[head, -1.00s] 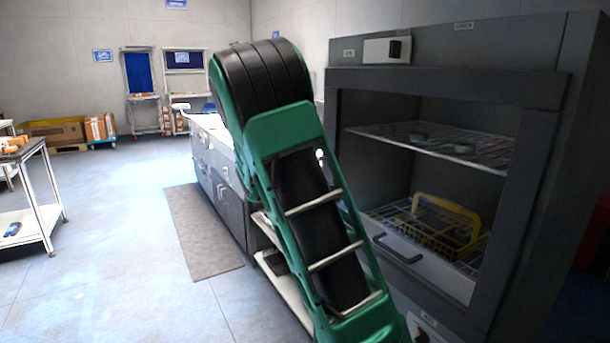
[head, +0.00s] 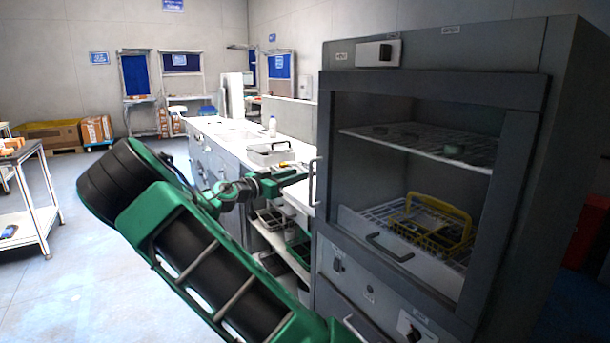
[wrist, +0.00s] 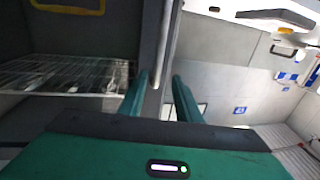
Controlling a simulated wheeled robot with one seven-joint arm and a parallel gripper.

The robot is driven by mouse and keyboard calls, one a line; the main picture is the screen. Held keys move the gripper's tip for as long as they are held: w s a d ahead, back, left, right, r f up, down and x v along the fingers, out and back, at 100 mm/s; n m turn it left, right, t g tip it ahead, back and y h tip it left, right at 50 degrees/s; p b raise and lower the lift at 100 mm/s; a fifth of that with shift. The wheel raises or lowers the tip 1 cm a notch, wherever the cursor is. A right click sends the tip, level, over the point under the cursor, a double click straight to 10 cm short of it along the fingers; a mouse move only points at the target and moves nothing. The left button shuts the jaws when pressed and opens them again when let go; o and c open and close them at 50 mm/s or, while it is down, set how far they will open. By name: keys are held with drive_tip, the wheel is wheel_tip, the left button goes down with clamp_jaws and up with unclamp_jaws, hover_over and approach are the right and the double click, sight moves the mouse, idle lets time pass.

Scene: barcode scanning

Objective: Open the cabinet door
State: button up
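The grey cabinet (head: 345,120) stands at the right in the head view. Its framed door with a see-through pane (head: 322,130) looks closed. A vertical bar handle (head: 313,188) is on the door's left edge. My green gripper (head: 295,179) reaches from the left, with its fingertips close to this handle. In the wrist view, my gripper (wrist: 160,85) is open, its two fingers apart. The handle (wrist: 167,45) runs upright at the gap between the fingertips. Whether either finger touches it I cannot tell.
Inside the cabinet are wire shelves and a yellow rack (head: 435,222). A drawer handle (head: 362,330) sticks out below. Open floor lies at the left.

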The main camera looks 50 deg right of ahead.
drive_tip(key=d, duration=0.7)
drive_tip(key=shift+s, duration=0.2)
drive_tip(key=shift+d, duration=0.1)
